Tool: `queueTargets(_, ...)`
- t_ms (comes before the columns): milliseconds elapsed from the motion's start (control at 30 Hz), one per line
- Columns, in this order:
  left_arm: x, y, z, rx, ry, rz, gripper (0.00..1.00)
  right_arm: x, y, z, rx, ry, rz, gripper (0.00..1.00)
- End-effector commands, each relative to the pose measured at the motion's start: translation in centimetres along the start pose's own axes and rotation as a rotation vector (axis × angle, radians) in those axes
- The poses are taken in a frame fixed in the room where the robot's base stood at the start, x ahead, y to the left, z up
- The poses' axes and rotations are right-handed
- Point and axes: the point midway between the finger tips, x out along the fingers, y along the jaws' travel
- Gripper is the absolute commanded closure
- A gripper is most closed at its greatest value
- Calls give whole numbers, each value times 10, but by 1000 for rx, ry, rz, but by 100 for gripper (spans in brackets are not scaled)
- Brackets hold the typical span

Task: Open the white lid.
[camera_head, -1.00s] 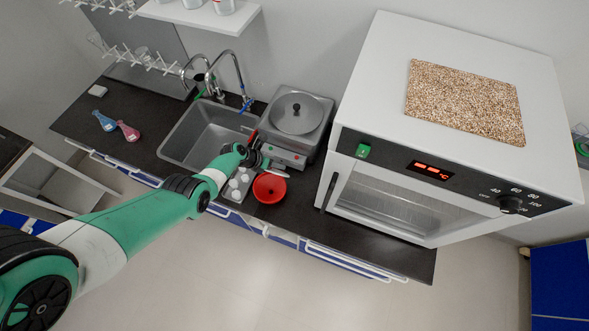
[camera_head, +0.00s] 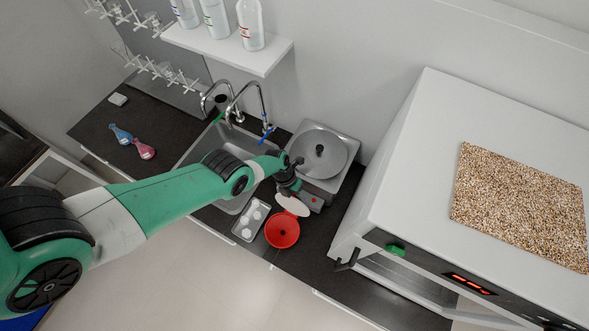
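A white, flat, round piece that looks like the white lid (camera_head: 292,204) shows just above the red bowl-like container (camera_head: 282,230) on the dark counter. It is tilted and overlaps the bowl's far edge in the picture; I cannot tell whether it is joined to the bowl. My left gripper (camera_head: 291,187) is right at the lid's upper edge, beside the hot plate. Its fingers are small and dark, so I cannot tell whether they touch or grip the lid. My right gripper is out of view.
A hot plate with a round metal top (camera_head: 319,152) stands behind the gripper. A tray with white round pieces (camera_head: 250,221) lies left of the bowl. The sink (camera_head: 236,146) is partly behind my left arm. A large white oven (camera_head: 420,170) stands close on the right.

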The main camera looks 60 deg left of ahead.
Motion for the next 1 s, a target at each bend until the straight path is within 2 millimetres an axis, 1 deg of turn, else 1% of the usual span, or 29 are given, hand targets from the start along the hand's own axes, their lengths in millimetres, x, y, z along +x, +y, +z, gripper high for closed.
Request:
queueTargets(133,2,-4,-3,-5,15,3,100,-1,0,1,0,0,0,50)
queueTargets(467,2,-4,-4,-8,20,2,100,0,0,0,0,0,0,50)
queueTargets(500,2,-5,-4,-8,20,2,67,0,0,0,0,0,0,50)
queueTargets(633,2,-4,-4,-7,19,2,44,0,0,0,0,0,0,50)
queueTargets(667,2,-4,-4,-7,19,2,40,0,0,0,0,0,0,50)
queueTargets(900,2,-4,-4,-7,17,2,40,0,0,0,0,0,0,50)
queueTargets(1000,-4,-6,-4,-7,17,2,40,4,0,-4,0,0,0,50)
